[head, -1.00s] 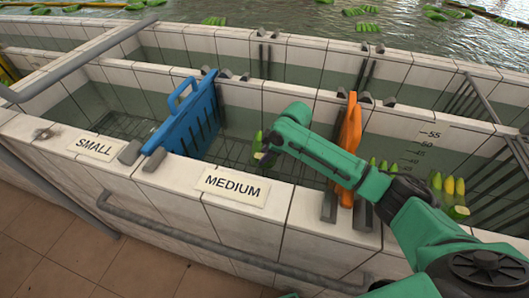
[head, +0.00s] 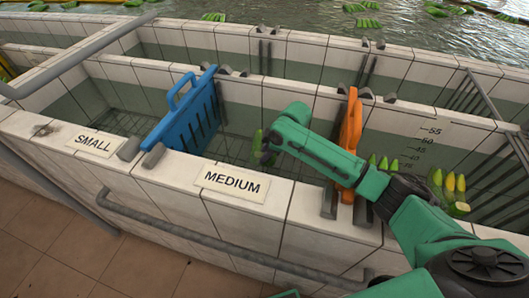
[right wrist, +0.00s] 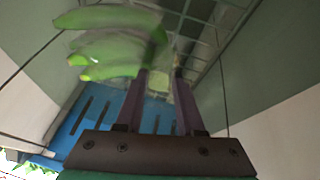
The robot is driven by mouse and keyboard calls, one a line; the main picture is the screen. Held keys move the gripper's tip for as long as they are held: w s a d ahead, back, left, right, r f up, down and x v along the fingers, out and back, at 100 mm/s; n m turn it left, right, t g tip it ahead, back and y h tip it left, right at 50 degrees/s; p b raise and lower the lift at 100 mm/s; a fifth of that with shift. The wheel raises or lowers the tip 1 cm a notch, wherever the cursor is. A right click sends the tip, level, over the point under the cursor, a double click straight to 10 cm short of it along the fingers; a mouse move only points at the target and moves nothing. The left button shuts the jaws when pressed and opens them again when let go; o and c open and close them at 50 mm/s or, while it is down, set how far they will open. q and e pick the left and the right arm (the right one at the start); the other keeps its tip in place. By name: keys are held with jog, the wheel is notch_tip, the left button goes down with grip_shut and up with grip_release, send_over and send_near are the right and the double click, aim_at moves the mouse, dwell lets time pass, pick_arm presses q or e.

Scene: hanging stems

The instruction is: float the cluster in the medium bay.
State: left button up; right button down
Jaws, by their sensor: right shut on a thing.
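My right gripper (head: 268,152) is shut on the green banana cluster (head: 257,143). It holds the cluster inside the medium bay, between the blue gate (head: 186,112) and the orange gate (head: 350,138). The medium bay shows its label (head: 231,181) on the front wall. In the right wrist view, the dark fingers (right wrist: 161,78) close on the stem end of the cluster (right wrist: 105,45), which spreads to the left. My arm hides part of the cluster in the head view. I cannot tell whether it touches the water. My left gripper is not in view.
The small bay, with its label (head: 95,143), lies left of the blue gate. Several green and yellow bananas (head: 448,184) stand in the bay right of the orange gate, beside a depth scale. A grey rail (head: 200,235) runs along the front wall. Open water with clusters lies behind.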

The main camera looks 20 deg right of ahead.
jog(key=shift+s+f, duration=0.15)
jog(key=shift+f, duration=0.3)
